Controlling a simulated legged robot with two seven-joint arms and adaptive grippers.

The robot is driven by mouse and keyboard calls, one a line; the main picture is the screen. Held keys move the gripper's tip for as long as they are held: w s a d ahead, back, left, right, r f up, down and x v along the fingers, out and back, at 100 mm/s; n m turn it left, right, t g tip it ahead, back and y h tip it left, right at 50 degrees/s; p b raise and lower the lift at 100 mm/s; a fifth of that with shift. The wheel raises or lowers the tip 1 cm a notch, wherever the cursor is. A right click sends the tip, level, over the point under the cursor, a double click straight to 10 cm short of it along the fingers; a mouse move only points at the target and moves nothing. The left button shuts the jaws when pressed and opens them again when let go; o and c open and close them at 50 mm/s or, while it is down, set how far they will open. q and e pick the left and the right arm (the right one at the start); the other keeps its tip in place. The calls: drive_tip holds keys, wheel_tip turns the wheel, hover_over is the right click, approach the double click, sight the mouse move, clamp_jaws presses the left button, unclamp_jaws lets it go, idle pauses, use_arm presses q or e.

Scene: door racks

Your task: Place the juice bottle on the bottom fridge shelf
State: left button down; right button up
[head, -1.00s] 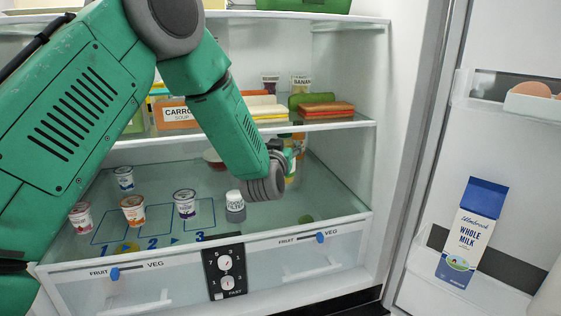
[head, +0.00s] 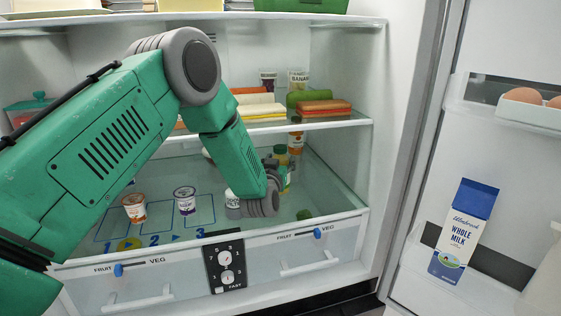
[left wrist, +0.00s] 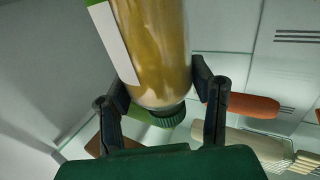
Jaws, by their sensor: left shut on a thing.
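The juice bottle (left wrist: 155,50), with golden liquid and a white label edged in green, fills the upper middle of the left wrist view. My left gripper (left wrist: 165,95) is shut on it, with a dark finger on each side. In the head view the left gripper (head: 279,172) is low over the bottom fridge shelf (head: 255,228), toward its right rear. There my forearm and wrist hide most of the gripper and the held bottle. I cannot tell whether the bottle touches the shelf. My right gripper is not in view.
Yogurt cups (head: 185,200) stand on the numbered marks. The middle shelf (head: 335,122) with food packs is above. The open door holds a milk carton (head: 464,230).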

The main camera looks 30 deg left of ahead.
use_arm(q)
drive_tip(key=c, duration=0.7)
unclamp_jaws()
drive_tip(key=shift+d+f, duration=0.1)
drive_tip(key=shift+d, duration=0.25)
drive_tip(key=shift+d+r, duration=0.25)
drive_tip(key=shift+d, duration=0.5)
drive_tip(key=s, duration=0.2)
drive_tip(key=s+b, duration=0.1)
drive_tip(key=s, duration=0.3)
drive_tip(key=shift+d+f+b, duration=0.25)
drive_tip(key=shift+f+b, duration=0.1)
drive_tip(key=shift+b, duration=0.05)
drive_tip(key=shift+b+v, duration=0.5)
drive_tip(key=shift+v, duration=2.3)
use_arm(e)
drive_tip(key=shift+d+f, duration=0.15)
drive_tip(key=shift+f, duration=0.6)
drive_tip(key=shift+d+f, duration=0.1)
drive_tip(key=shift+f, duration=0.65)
